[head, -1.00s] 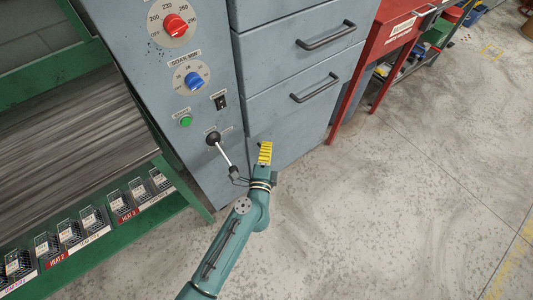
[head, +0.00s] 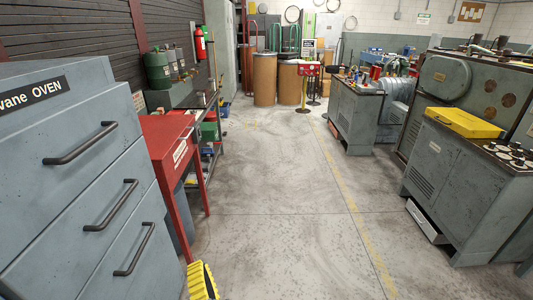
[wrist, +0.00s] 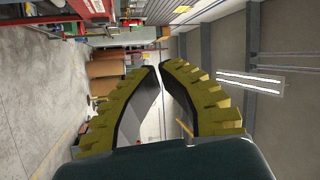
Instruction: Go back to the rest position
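My gripper (head: 201,281) shows at the bottom of the head view as a yellow ribbed finger, in front of the grey oven cabinet (head: 85,190) and low over the floor. The rest of my arm is out of that view. In the wrist view both fingers (wrist: 160,67) show, with yellow ribbed backs and dark inner faces. Their tips come together and nothing is held between them. The oven's switch, knobs and lever are not in view now.
A red table (head: 165,135) stands just beyond the oven on the left. Grey machines (head: 465,175) with a yellow box (head: 464,122) line the right. Brown drums (head: 265,80) stand at the back. The concrete aisle (head: 275,200) between is clear.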

